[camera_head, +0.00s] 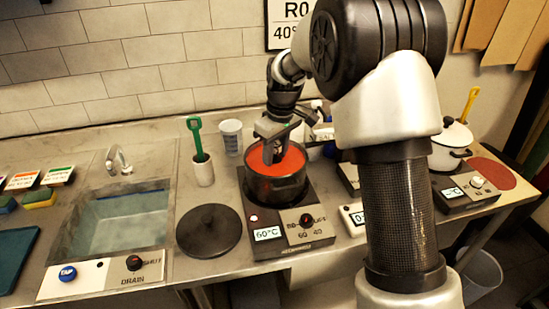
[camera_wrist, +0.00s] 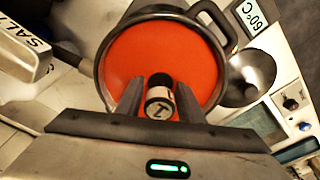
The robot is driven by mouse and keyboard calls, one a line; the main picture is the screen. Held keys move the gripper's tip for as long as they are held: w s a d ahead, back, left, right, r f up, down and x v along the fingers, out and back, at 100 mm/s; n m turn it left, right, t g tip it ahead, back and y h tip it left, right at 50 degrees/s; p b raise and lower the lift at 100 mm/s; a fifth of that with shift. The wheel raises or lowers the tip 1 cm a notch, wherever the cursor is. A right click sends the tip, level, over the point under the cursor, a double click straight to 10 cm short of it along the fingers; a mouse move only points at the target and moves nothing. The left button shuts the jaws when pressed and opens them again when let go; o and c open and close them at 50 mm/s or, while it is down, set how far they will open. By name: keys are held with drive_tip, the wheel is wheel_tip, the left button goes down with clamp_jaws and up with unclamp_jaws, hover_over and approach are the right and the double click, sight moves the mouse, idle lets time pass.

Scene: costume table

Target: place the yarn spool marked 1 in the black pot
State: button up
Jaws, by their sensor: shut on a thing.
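The black pot (camera_head: 274,190) stands on a hot plate, uncovered and holding orange-red liquid. Its dark rim (camera_wrist: 99,72) rings the liquid in the wrist view. My gripper (camera_head: 270,158) points down over the pot, its fingertips within the pot's outline. The spool shows against the liquid. I cannot tell whether it touches the liquid. In the head view the spool is not clear.
The hot plate (camera_head: 290,228) shows 60°C. A dark round lid (camera_head: 208,231) lies left of it. Behind are a white cup (camera_head: 203,171) with a green-handled tool and a clear beaker (camera_head: 231,137). A sink (camera_head: 113,222) is at left, a white pot (camera_head: 453,143) at right.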

drive_tip(key=shift+f+b, duration=0.3)
drive_tip(key=shift+f, duration=0.15)
idle(0.3)
drive_tip(key=o, duration=1.7)
drive_tip(key=shift+r, duration=0.1)
drive_tip(key=shift+r+p, duration=2.55)
drive_tip(key=shift+r, duration=0.9)
drive_tip(key=shift+s+f, duration=0.1)
drive_tip(key=shift+s, duration=0.05)
